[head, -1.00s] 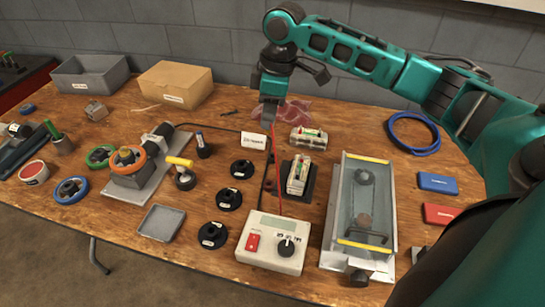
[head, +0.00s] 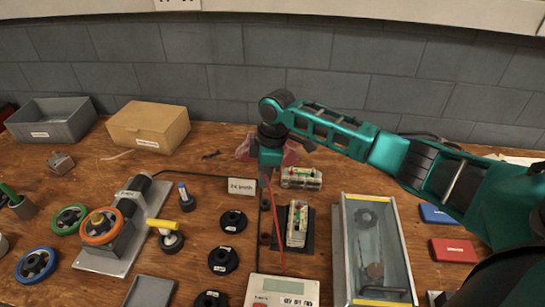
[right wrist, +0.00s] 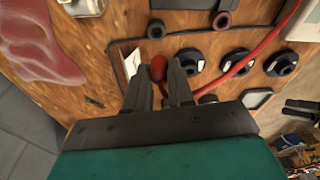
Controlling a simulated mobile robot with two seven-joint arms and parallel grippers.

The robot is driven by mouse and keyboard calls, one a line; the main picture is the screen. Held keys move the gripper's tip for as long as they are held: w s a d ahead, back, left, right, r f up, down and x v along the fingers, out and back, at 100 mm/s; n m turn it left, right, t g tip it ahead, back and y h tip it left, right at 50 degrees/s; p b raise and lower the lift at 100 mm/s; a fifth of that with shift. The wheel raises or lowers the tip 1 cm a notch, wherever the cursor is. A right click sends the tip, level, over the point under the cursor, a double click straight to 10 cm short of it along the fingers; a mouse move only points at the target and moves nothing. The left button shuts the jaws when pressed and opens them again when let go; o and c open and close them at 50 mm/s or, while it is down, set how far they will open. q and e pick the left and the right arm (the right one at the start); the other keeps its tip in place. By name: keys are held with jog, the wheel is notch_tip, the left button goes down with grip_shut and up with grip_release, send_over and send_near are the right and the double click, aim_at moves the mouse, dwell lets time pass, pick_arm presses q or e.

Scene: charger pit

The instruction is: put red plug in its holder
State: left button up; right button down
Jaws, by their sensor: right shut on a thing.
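The red plug (right wrist: 158,68) shows between the fingertips of my right gripper (right wrist: 160,86) in the right wrist view, and the jaws are shut on it. In the head view my right gripper (head: 266,168) hangs above the table beside a small white sign, and the plug itself is hard to make out there. A red cable (head: 273,225) runs from it to the charger box (head: 283,290). I cannot tell which is the plug's.
The white sign (head: 242,186) stands close to the gripper. A battery pack (head: 297,224) stands on a dark pad, another (head: 301,178) lies behind. Black round knobs (head: 224,260) stand left, a glass-topped tray (head: 373,250) right. A black cable crosses the table.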

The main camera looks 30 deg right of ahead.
jog(key=shift+w+d+f, duration=0.1)
jog(key=shift+w+f, duration=0.05)
jog(key=shift+f, duration=1.2)
jog(key=shift+f+b, duration=0.4)
jog(key=shift+f, duration=0.15)
jog(key=shift+f+b, duration=0.8)
jog(key=shift+r, duration=0.1)
jog(key=shift+f, duration=0.6)
jog(key=shift+f+b, duration=0.6)
jog(key=shift+f, duration=0.05)
